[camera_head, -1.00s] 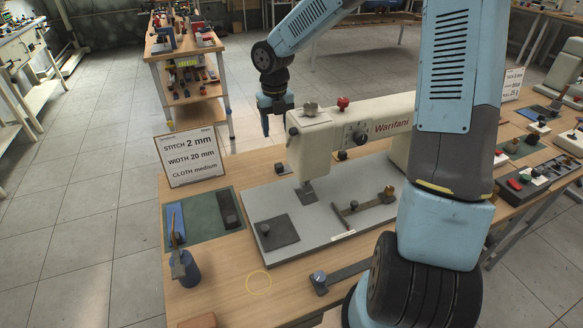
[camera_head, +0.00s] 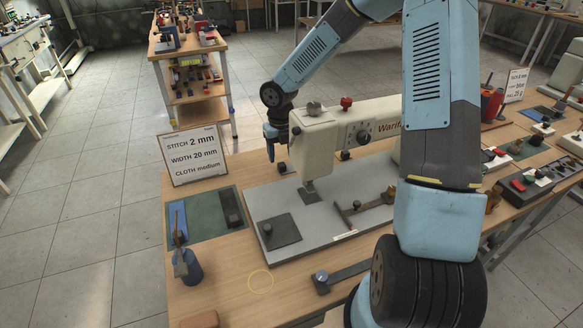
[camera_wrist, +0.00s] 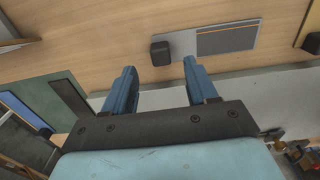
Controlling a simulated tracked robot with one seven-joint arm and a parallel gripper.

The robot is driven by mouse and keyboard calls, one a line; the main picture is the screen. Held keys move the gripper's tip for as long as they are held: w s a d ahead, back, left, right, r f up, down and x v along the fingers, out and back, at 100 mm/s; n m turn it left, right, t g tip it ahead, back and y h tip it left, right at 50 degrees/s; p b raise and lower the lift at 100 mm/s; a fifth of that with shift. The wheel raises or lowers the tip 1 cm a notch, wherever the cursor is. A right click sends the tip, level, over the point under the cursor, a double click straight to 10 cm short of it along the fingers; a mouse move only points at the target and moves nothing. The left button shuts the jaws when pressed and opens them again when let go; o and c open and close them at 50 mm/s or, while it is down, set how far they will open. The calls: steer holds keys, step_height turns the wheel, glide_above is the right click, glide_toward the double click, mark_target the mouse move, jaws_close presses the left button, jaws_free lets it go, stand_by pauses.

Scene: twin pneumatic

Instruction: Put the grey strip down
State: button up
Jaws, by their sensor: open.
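My gripper (camera_head: 271,153) hangs behind the sewing machine's head in the head view. In the wrist view its two blue fingers (camera_wrist: 159,80) stand apart with nothing between them. Beyond the fingertips a grey strip (camera_wrist: 228,40) with an orange line along one edge lies on a light grey plate (camera_wrist: 184,42) on the wooden table. A black knob (camera_wrist: 160,53) stands at the plate's near end, apart from the fingers. In the head view the strip is hidden behind the machine. A second, dark grey strip (camera_head: 230,207) lies on the green mat beside a blue strip (camera_head: 178,222).
The cream sewing machine (camera_head: 335,136) and its grey bed (camera_head: 335,228) stand close to my gripper. A sign (camera_head: 193,156) stands at the table's back left. A blue bottle (camera_head: 188,268) stands at the front left. Bare wood surrounds the yellow ring (camera_head: 260,281).

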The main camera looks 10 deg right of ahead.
mark_target(282, 164)
step_height(282, 164, down, 4)
steer(key=shift+r, duration=0.1)
jaws_close()
stand_by(0.5)
steer(key=shift+r, duration=0.1)
